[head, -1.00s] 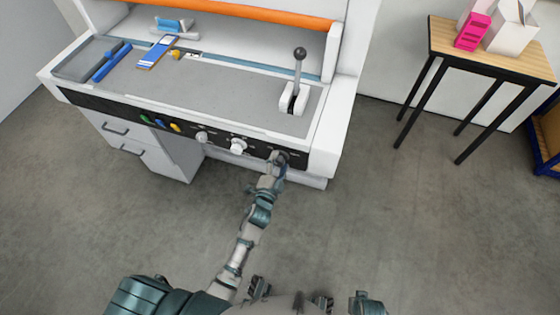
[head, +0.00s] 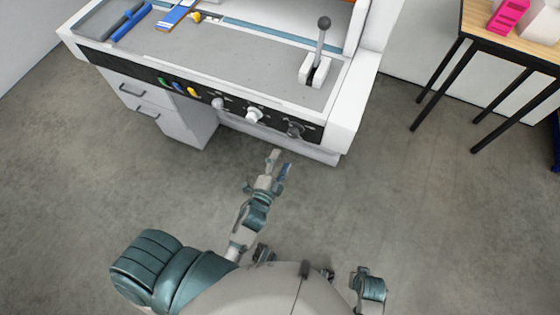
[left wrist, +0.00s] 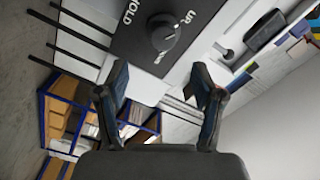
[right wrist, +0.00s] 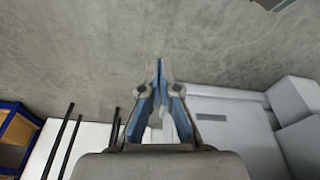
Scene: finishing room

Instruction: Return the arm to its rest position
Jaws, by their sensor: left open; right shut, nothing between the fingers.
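My left gripper (head: 278,164) is open and empty in the head view. It is over the floor just in front of the workbench, apart from the dark knob (head: 295,130) at the right end of the black panel. In the left wrist view its two fingertips (left wrist: 160,82) are spread, and the dark knob (left wrist: 162,32) with lettering around it shows beyond them. My right gripper (right wrist: 158,72) is shut and empty in the right wrist view, with bare floor beyond the tips. Part of my right arm (head: 370,287) shows low in the head view.
The white workbench (head: 345,110) carries a lever (head: 322,38) and a control panel with a white knob (head: 254,115), a grey knob (head: 218,103) and coloured buttons. A wood-topped table (head: 480,25) stands at the right. The floor (head: 420,230) between is clear.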

